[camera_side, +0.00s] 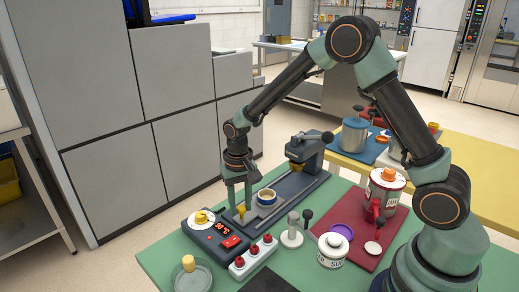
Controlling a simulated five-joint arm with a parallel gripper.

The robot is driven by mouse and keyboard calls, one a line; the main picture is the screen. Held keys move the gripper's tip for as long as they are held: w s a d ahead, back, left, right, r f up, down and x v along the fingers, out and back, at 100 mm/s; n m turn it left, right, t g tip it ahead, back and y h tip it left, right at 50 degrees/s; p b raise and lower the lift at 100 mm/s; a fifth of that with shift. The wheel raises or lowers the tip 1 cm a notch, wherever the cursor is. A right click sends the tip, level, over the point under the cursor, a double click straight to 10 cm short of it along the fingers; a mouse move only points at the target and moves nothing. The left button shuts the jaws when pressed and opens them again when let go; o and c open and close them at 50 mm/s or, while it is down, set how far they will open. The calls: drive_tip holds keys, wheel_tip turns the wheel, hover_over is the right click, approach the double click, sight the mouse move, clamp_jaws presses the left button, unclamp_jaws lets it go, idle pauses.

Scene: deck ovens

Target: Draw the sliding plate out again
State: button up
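My gripper (240,206) points down over the left end of a long dark slide base (303,189). Its two fingers are apart, with a small yellow knob (241,211) low between or just beside their tips; I cannot tell whether they touch it. The sliding plate seems to be the grey piece at this end of the base; its edges are partly hidden by my fingers. A dark press-like housing (304,150) with a yellow part stands at the base's far end.
A red mat (387,246) holds a canister (385,192).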

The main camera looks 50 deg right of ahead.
drive_tip(key=o, duration=0.3)
drive_tip(key=shift+a, duration=0.1)
drive_tip(key=shift+r, duration=0.1)
drive_tip(key=shift+r, duration=5.95)
drive_tip(key=s+d+r+n+t, duration=0.1)
drive_tip(key=s+r+t, duration=0.1)
drive_tip(key=s, duration=0.3)
drive_tip(key=s+d+r+n+t, duration=0.1)
drive_tip(key=s+d+r+n, duration=0.1)
drive_tip(key=s, duration=0.3)
drive_tip(key=s+d+r+n+t, duration=0.1)
drive_tip(key=s+r+t, duration=0.1)
drive_tip(key=s+r, duration=0.2)
drive_tip(key=shift+s+d+r+n+t, duration=0.15)
drive_tip(key=shift+s+d+n+t, duration=0.15)
drive_tip(key=shift+s, duration=0.2)
